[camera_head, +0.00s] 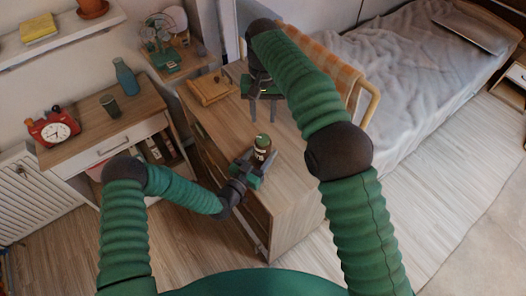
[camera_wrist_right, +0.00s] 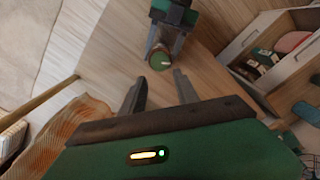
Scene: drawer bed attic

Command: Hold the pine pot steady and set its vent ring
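The pine pot (camera_head: 262,149) is a small dark brown jar with a pale label and a green top, standing upright on the wooden dresser top. My left gripper (camera_head: 255,160) is low at the pot, its fingers on either side of the body, seemingly closed on it. In the right wrist view the pot's round green top (camera_wrist_right: 161,61), with a pale rim and mark, faces the camera; I cannot make out the vent ring's setting. My right gripper (camera_head: 262,108) points down above the dresser, behind the pot in the head view. Its two fingers (camera_wrist_right: 160,92) are apart and empty.
A bed (camera_head: 420,60) stands to the right.

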